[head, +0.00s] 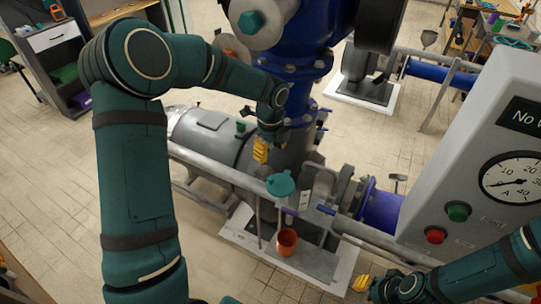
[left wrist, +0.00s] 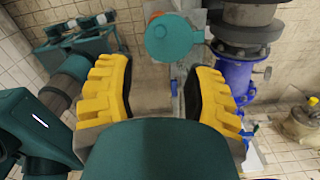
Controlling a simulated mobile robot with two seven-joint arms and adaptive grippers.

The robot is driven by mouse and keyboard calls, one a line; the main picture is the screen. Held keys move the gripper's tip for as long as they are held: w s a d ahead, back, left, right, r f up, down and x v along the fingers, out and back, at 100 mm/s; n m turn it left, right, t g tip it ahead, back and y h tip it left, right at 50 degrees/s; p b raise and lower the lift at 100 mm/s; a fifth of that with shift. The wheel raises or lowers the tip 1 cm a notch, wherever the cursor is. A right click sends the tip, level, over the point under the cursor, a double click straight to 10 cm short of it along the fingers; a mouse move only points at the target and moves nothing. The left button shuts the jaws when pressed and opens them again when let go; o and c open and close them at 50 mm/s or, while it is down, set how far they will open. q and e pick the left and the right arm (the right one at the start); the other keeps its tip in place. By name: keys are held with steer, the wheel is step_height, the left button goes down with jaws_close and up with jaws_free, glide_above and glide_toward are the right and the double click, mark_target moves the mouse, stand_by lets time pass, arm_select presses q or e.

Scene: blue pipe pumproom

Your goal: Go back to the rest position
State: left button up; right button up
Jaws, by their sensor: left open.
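My left gripper (head: 261,150) hangs beside the blue pipework, with its yellow fingers over the grey motor body. In the left wrist view its two yellow fingers (left wrist: 160,98) stand wide apart with nothing between them. A round teal part (left wrist: 172,40) appears beyond the fingertips there, apart from them. My right gripper (head: 361,283) is low at the right in the head view, below the control panel. Only a small yellow part of it shows, so its opening cannot be made out.
The blue pipe column (head: 293,85) stands close to my left gripper. A teal-topped part (head: 281,184) and an orange cup (head: 287,241) are below it. The grey control panel (head: 480,170) with gauge and buttons is at right. Tiled floor (head: 65,140) is open at left.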

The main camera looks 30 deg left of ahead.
stand_by(0.4)
arm_select(q)
steer(key=s+d+f+n+h+b, duration=0.2)
steer(key=s+d+f+n, duration=0.15)
steer(key=d+f, duration=0.35)
steer(key=s+d+f+n+h+b, duration=0.25)
steer(key=d+f+n, duration=0.25)
steer(key=f, duration=0.4)
steer(key=s+d+f+n+t+b, duration=0.1)
steer(key=s+d+f+n, duration=0.1)
steer(key=s+f+n, duration=0.3)
steer(key=s+d+f+n+t+b, duration=0.1)
steer(key=s+d+f+n+b, duration=0.1)
steer(key=s+f+n, duration=0.4)
steer(key=s+n, duration=0.2)
steer(key=n, duration=0.2)
steer(key=shift+d+f+y, duration=0.15)
steer(key=shift+d+y, duration=0.1)
steer(key=shift+y, duration=0.1)
